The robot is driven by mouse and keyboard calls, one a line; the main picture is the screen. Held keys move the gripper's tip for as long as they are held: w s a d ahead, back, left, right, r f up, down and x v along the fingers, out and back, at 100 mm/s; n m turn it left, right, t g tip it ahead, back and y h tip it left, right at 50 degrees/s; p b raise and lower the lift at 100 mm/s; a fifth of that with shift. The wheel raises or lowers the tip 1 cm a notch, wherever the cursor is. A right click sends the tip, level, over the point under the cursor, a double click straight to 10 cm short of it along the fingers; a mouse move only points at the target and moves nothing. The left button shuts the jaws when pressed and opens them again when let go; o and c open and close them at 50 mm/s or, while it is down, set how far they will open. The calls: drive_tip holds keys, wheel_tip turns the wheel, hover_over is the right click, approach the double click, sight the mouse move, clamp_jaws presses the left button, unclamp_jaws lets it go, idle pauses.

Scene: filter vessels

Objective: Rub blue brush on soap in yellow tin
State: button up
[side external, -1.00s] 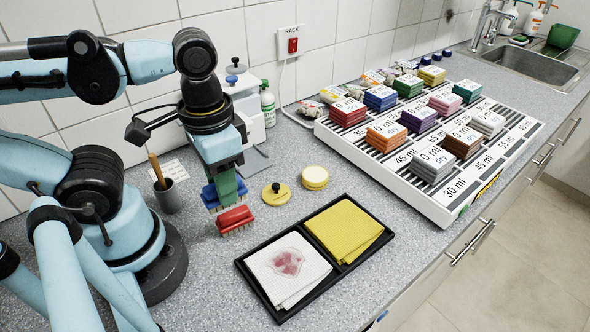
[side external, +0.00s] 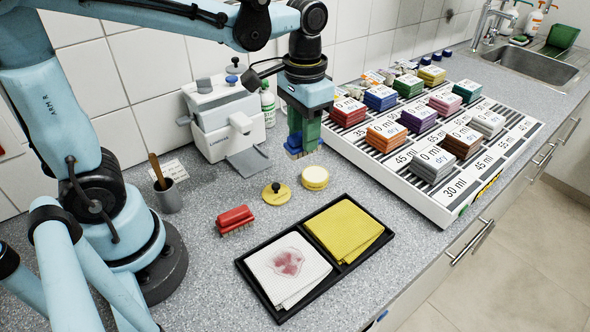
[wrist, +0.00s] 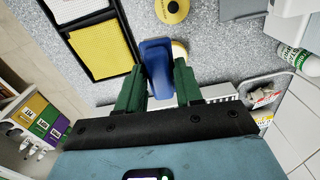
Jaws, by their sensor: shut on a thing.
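My gripper (side external: 303,137) is shut on the blue brush (side external: 294,153), mostly hidden by the green fingers. In the wrist view the blue brush (wrist: 156,68) sits between the two green fingers. The round yellow tin (side external: 315,180) with a pale soap surface stands open on the counter. The brush is in the air above and a little left of the tin in the side view, apart from it. In the wrist view the tin (wrist: 180,50) is partly hidden behind the brush. Its likely yellow lid (side external: 276,193) with a black knob lies beside it.
A red brush (side external: 235,220) lies left of the lid. A black tray (side external: 342,268) holds a stained white cloth and a yellow cloth in front. A white rack (side external: 395,183) with several coloured blocks stands right. A white device (side external: 222,130) and a grey cup (side external: 168,195) stand behind.

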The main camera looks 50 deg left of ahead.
drive_tip(key=shift+w+a+f, duration=0.25)
drive_tip(key=shift+w+f, duration=0.55)
drive_tip(key=shift+f, duration=0.65)
drive_tip(key=shift+w+a+f, duration=0.3)
drive_tip(key=shift+w+f, duration=0.55)
drive_tip(key=shift+f, duration=0.55)
drive_tip(key=shift+w+a+f, duration=0.25)
drive_tip(key=shift+w+f, duration=0.55)
drive_tip(key=shift+f, duration=0.65)
drive_tip(key=shift+f, duration=0.6)
drive_tip(key=shift+r, duration=0.1)
wheel_tip(320, 180, up, 7)
idle(0.3)
